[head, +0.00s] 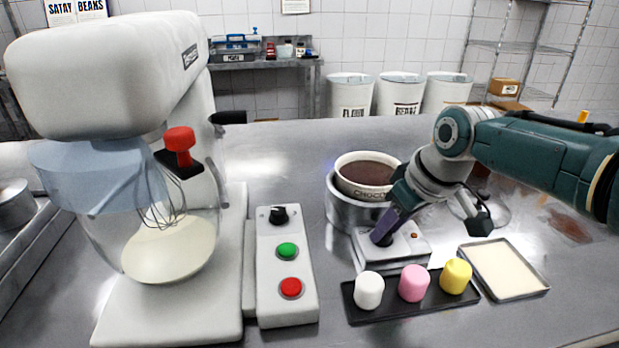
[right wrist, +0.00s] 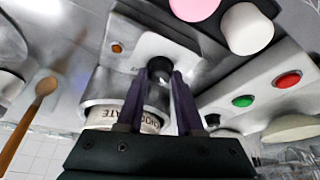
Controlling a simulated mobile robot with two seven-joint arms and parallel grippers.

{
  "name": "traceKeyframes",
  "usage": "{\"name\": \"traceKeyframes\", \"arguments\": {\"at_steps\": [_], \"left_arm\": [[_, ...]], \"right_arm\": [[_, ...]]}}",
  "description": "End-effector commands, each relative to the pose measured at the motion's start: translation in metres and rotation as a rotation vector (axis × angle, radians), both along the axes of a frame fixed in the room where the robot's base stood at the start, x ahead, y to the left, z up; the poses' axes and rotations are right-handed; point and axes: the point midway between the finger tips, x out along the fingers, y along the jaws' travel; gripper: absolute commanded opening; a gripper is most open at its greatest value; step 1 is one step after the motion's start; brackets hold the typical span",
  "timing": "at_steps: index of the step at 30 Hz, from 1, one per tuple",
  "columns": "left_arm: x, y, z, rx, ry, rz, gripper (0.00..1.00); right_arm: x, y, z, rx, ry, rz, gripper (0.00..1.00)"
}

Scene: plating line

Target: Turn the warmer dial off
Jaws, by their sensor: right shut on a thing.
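The warmer (head: 412,250) is a silver unit with a chocolate pot (head: 366,174) on it. Its black dial (right wrist: 159,68) shows in the right wrist view, on a pale front panel beside a small amber lamp (right wrist: 117,47). In the head view the amber lamp (head: 414,236) sits just right of my gripper. My right gripper (head: 383,235) reaches down to the panel. Its two purple fingers, also in the right wrist view (right wrist: 162,86), are shut on the dial, one on each side. The fingers hide most of the dial in the head view. My left gripper is not in view.
A black tray (head: 355,316) with white, pink and yellow pieces stands in front of the warmer. A pale shallow tray (head: 545,289) lies to its right. On the left stand a mixer (head: 105,65) and a control box (head: 287,317) with its own black knob, green button and red button.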

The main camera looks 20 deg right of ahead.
Motion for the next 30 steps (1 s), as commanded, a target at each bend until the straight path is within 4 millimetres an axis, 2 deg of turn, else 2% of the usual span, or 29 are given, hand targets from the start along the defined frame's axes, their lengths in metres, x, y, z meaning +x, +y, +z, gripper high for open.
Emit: {"name": "traceKeyframes", "arguments": {"at_steps": [3, 4, 11, 22, 30], "left_arm": [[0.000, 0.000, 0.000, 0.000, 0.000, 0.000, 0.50], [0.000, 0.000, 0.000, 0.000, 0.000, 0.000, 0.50], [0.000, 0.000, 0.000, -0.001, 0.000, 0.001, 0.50], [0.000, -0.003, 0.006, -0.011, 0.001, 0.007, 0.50], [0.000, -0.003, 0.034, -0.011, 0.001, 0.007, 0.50]], "right_arm": [[-0.001, 0.000, -0.001, -0.003, 0.002, 0.000, 0.00], [-0.001, 0.000, -0.001, -0.003, 0.002, 0.000, 0.38], [0.000, 0.000, -0.001, -0.001, 0.001, 0.000, 0.64], [-0.002, -0.001, 0.006, -0.001, 0.001, 0.000, 0.65], [-0.018, -0.004, 0.047, -0.003, -0.001, 0.001, 0.65]]}}
